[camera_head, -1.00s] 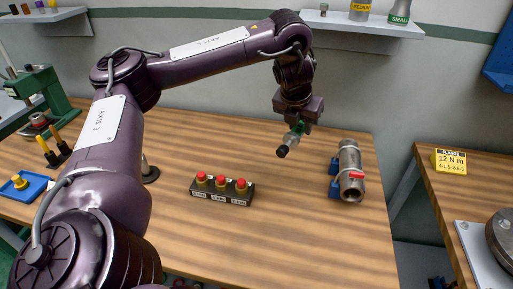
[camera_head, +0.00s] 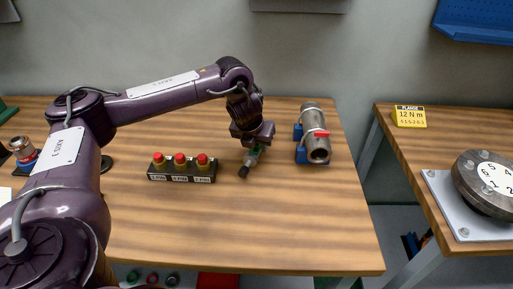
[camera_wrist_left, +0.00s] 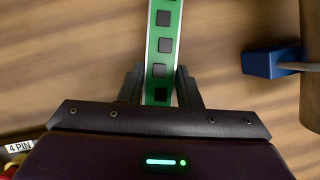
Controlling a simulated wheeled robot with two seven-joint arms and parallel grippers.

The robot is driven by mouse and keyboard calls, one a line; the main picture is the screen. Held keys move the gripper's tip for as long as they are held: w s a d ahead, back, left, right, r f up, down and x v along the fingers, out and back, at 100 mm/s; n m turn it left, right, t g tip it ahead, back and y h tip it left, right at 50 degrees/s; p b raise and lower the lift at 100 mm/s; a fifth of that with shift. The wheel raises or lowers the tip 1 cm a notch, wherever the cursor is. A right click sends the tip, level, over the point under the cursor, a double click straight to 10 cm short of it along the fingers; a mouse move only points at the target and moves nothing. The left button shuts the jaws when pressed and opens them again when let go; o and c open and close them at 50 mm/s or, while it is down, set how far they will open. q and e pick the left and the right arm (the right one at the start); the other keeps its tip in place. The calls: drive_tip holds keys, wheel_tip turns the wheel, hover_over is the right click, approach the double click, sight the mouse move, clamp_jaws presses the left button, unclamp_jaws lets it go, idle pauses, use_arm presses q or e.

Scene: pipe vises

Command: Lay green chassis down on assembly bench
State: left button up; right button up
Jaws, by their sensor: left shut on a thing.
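The green chassis shows in the left wrist view (camera_wrist_left: 166,31) as a narrow green strip with pale edges and a row of black squares. My left gripper (camera_wrist_left: 158,85) is shut on it, with one finger on each side. I cannot tell whether the chassis touches the bench. My right gripper is not in view.
A box with red buttons (camera_head: 182,168) stands left of the gripper. A metal pipe (camera_head: 312,118) in a blue vise (camera_head: 300,154) stands to the right. A side bench holds a flange (camera_head: 485,180) and a yellow sign (camera_head: 409,117). The bench front is clear.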

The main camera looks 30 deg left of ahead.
use_arm(q)
drive_tip(key=shift+w+f, duration=0.1)
drive_tip(key=shift+f, duration=0.65)
drive_tip(key=shift+f, duration=0.15)
drive_tip(key=o, duration=1.1)
drive_tip(key=shift+c, duration=0.2)
